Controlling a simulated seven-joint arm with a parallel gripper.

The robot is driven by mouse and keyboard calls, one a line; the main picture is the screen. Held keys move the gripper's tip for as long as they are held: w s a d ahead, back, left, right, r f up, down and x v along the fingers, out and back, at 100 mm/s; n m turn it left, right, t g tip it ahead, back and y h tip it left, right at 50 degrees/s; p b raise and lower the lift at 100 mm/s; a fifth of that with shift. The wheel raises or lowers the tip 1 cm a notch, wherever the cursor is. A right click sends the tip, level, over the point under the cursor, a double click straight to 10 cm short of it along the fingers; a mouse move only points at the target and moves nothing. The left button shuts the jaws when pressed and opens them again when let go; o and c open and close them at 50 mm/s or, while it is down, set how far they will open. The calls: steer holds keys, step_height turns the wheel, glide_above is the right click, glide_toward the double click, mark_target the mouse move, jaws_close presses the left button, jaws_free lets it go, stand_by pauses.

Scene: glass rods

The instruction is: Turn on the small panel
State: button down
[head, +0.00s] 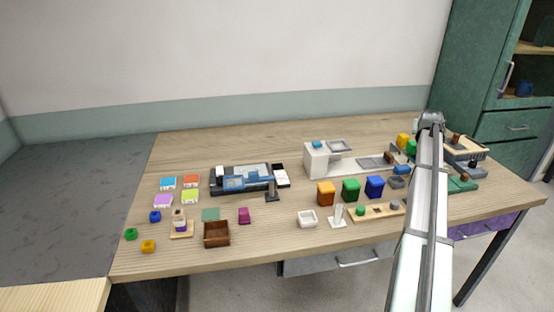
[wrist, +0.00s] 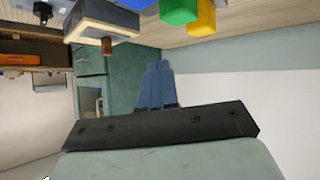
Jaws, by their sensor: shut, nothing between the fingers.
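I cannot tell for certain which item is the small panel. A black device with blue screen-like faces (head: 247,183) lies left of the table's middle. A box-like device with a beige top (head: 468,145) and a brown knob stands at the far right; a similar pale box with a brown knob (wrist: 107,24) shows at the top of the wrist view. My gripper (wrist: 158,66) has its blue-grey fingers together, with nothing between them. It is in the air, apart from the things seen there. In the head view my arm hides the gripper and part of the table's right side.
Green (wrist: 180,11) and yellow (wrist: 203,20) blocks are near the gripper in the wrist view. Orange (head: 325,194), green (head: 351,190) and blue (head: 374,187) bins stand right of the middle. A brown box (head: 216,234) is at the front left. A green cabinet (head: 480,70) stands behind right.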

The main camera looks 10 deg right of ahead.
steer(key=w+a+r+g+y, duration=0.1)
steer(key=w+a, duration=0.5)
steer(key=a, duration=0.4)
steer(key=w+a+y, duration=0.1)
steer(key=w+a, duration=0.5)
steer(key=a, duration=0.3)
steer(key=r+n+g+y, duration=0.1)
steer(key=n+g+y, duration=0.4)
steer(key=n+g, duration=0.1)
glide_above(220, 167)
steer(key=s, duration=0.3)
steer(key=shift+a+r, duration=0.15)
steer(key=shift+r, duration=0.05)
steer(key=f, duration=0.4)
steer(key=w+f, duration=0.1)
steer(key=f, duration=0.4)
steer(key=w+f, duration=0.1)
steer(key=f, duration=0.4)
steer(key=shift+w, duration=0.15)
steer(key=shift+r, duration=0.1)
